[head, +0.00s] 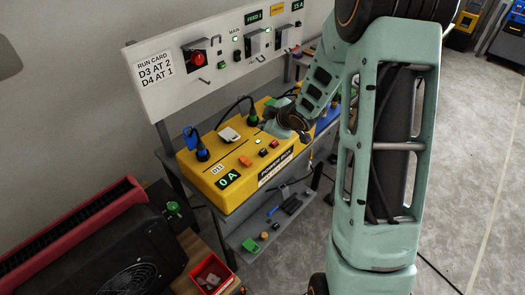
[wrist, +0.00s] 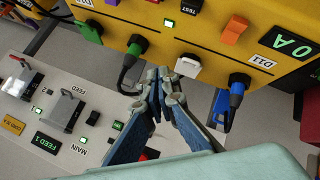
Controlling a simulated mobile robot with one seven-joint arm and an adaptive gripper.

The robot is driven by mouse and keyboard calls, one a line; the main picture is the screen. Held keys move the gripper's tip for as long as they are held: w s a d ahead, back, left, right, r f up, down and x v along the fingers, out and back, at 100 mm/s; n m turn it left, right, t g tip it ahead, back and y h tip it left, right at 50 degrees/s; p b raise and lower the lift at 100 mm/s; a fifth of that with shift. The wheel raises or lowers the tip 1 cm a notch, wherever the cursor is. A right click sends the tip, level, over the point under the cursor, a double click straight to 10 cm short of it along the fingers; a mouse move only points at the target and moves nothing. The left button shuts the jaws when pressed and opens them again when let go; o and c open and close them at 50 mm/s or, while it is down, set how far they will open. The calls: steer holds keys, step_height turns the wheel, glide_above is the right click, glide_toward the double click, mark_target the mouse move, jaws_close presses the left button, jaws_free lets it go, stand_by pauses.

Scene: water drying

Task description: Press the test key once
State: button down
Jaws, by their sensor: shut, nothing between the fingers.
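The yellow power box (head: 235,185) stands on the grey bench, with a row of keys on its top. An orange key (head: 246,161) is nearest the D11 label; it also shows in the wrist view (wrist: 235,30). A dark key (head: 264,152) and a red key (head: 274,143) sit beyond it. My gripper (wrist: 163,78) is shut and empty, beside the white flap socket (wrist: 188,66). In the head view my arm partly hides it.
A green plug (wrist: 137,46) and a blue plug (wrist: 238,84) with cables stand up from the box. The white switch panel (head: 215,60) rises behind it. A lower shelf (head: 265,240) holds small tools. A heater (head: 75,235) stands at lower left.

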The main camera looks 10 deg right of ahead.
mark_target(264, 152)
steer(key=shift+f, duration=0.1)
step_height(264, 152, down, 9)
steer(key=b, duration=0.7)
steer(key=shift+r, duration=0.2)
steer(key=shift+f+b, duration=0.1)
steer(key=shift+b, duration=0.25)
stand_by(0.7)
steer(key=shift+f+b, duration=0.3)
steer(key=shift+f+b, duration=0.45)
stand_by(0.5)
steer(key=shift+r, duration=0.15)
steer(key=shift+r+p, duration=0.7)
steer(key=shift+p, duration=0.05)
